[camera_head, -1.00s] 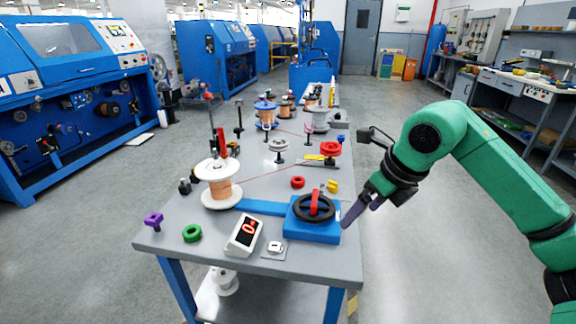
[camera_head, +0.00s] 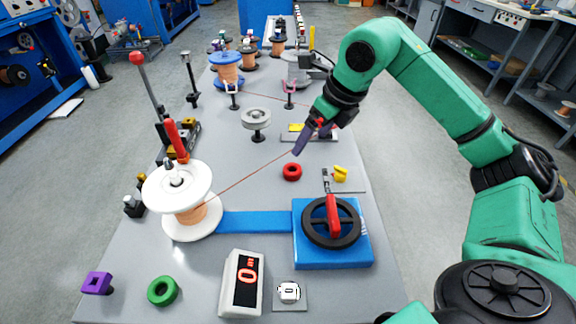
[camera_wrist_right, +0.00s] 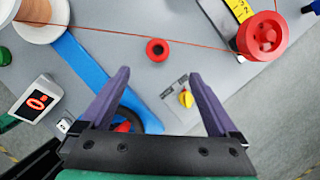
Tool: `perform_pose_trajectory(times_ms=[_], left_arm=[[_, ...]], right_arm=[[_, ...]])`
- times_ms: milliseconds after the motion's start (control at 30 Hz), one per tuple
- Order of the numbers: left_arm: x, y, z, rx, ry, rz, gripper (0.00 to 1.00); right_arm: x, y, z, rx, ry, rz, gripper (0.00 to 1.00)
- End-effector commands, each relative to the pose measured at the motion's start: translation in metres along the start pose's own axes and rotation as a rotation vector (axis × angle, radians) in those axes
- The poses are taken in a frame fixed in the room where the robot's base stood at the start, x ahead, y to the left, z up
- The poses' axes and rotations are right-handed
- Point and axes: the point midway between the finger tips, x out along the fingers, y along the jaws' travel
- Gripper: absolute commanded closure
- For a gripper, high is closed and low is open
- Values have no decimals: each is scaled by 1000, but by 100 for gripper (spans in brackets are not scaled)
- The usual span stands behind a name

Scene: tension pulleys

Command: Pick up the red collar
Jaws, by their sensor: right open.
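The red collar (camera_head: 292,172) is a small red ring lying flat on the grey table, between the spool and the yellow knob. It also shows in the right wrist view (camera_wrist_right: 157,50), beyond my fingertips and between their lines. My right gripper (camera_head: 301,150) is above the table, behind and a little right of the collar. In the right wrist view my right gripper (camera_wrist_right: 158,78) is open, with nothing between its purple fingers. My left gripper is not in view.
A copper wire (camera_head: 252,173) runs from the white spool (camera_head: 167,188) past the collar. A blue base with a black handwheel (camera_head: 318,238), a yellow knob (camera_head: 340,173) and a red pulley (camera_wrist_right: 262,36) are near. A green ring (camera_head: 162,291) and purple block (camera_head: 97,283) lie front left.

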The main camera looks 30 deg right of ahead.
Motion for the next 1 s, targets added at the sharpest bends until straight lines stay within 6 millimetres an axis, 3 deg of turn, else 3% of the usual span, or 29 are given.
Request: perform_pose_trajectory(times_ms=[200,600,867,1000], left_arm=[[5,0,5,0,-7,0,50],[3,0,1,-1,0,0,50],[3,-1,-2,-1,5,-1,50],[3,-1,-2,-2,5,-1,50]], right_arm=[[58,1,-2,-1,4,3,5],[122,5,0,0,2,2,5],[129,4,0,0,0,-1,5],[129,4,0,0,0,-1,58]])
